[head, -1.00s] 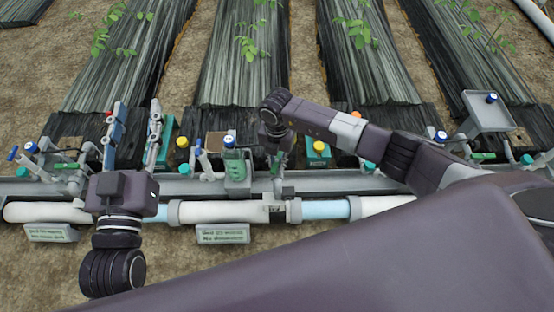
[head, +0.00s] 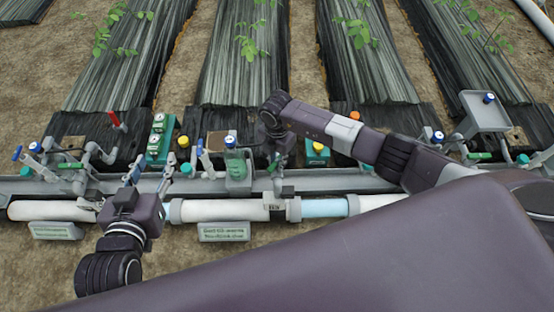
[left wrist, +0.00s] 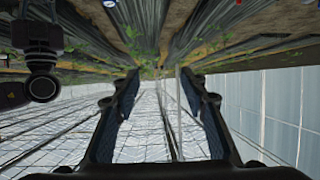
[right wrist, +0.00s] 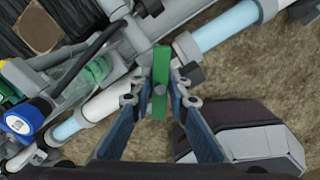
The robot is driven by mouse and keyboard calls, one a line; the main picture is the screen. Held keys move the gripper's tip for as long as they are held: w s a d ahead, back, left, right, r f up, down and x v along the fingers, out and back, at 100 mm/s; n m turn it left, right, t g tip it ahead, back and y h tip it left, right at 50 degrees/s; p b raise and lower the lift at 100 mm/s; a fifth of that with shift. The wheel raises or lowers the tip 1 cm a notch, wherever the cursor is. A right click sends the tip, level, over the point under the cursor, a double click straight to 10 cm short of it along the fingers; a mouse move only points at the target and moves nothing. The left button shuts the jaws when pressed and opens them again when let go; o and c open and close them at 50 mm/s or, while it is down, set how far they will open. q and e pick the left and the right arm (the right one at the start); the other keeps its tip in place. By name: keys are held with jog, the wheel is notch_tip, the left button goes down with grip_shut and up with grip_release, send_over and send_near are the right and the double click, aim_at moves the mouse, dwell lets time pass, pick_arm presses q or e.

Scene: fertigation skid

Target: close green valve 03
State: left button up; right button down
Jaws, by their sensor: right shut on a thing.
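A green valve handle (right wrist: 160,80) stands between the blue-grey fingers of my right gripper (right wrist: 157,92) in the right wrist view. The fingers are shut on it. In the head view this handle (head: 276,161) is a small green bar below my right wrist, partly hidden. It lies slanted to the pipe. I cannot read a number on it. Other green handles show at the left (head: 70,165) and right (head: 481,156). My left gripper (head: 136,172) is in front of the pipes at the left. In the left wrist view its fingers (left wrist: 160,88) are apart, with nothing between them.
A white pipe (head: 228,210) with light blue sections runs along the front. Sign plates (head: 223,232) stand before it. Blue-capped fittings (head: 230,141), a teal box (head: 160,139) and a grey tray (head: 489,112) stand along the skid. Bare soil is free in front.

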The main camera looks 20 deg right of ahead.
jog(key=shift+m+p, duration=0.6)
jog(key=shift+m, duration=0.4)
jog(key=shift+m+p, duration=0.65)
jog(key=shift+m, duration=0.45)
jog(key=shift+m+p, duration=0.4)
jog(key=shift+m, duration=0.3)
pick_arm(q)
jog(key=s+a+f+g+y+p, duration=0.1)
jog(key=s+a+f+g, duration=0.3)
jog(key=s, duration=0.4)
jog(key=s+a+f+g+y+p, duration=0.2)
jog(key=s+f+g, duration=0.25)
jog(key=s, duration=0.45)
pick_arm(e)
jog(key=m, duration=0.3)
jog(key=shift+r+m, duration=0.25)
jog(key=shift+m, duration=0.15)
jog(key=shift+f+m, duration=0.2)
jog(key=shift+m, duration=0.9)
pick_arm(q)
jog(key=shift+n+g, duration=0.3)
jog(key=shift+g, duration=0.25)
jog(key=x, duration=0.5)
jog(key=shift+d, duration=0.25)
pick_arm(e)
jog(key=c, duration=1.8)
grip_release()
